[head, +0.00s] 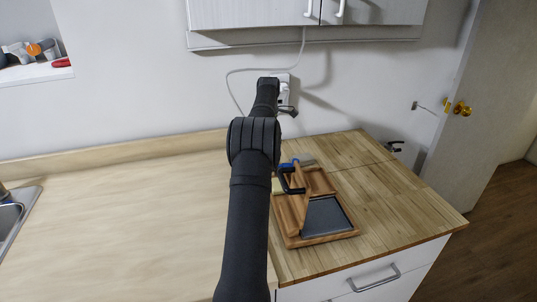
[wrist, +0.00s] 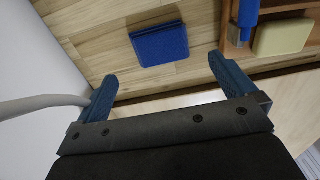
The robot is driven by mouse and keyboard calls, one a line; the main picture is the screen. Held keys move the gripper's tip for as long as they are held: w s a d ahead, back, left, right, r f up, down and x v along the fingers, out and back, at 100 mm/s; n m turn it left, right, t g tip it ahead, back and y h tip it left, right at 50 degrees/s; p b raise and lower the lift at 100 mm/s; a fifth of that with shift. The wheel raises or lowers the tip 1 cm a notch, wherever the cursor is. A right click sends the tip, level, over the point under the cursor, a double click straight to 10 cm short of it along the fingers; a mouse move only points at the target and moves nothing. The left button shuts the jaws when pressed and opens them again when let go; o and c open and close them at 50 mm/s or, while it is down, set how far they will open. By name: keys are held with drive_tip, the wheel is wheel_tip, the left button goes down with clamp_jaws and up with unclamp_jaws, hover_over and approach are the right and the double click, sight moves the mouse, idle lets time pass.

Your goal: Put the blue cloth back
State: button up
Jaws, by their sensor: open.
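The blue cloth (wrist: 160,44) is a folded, flat rectangle lying on the wooden counter, seen in the wrist view. My gripper (wrist: 162,68) is open and empty, its two blue fingers spread to either side below the cloth in the picture. The cloth appears apart from both fingers; the height between them is hard to judge. A wooden tray (wrist: 234,50) is to the right of the cloth. It also shows in the head view (head: 292,241). In the head view my arm hides part of the counter, and I cannot make out the cloth or my fingertips clearly.
The tray holds a pale yellow sponge-like block (wrist: 283,37), a blue handle-like item (wrist: 248,12) and a dark flat panel (head: 327,216). A white wall (wrist: 30,75) and a grey cable (wrist: 45,103) are at left. Free wooden counter (head: 400,200) lies right of the tray.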

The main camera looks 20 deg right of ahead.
drive_tip(key=shift+r, duration=2.25)
drive_tip(key=shift+f, duration=0.15)
wheel_tip(320, 180, down, 12)
drive_tip(key=shift+r, duration=2)
drive_tip(key=shift+f, duration=0.1)
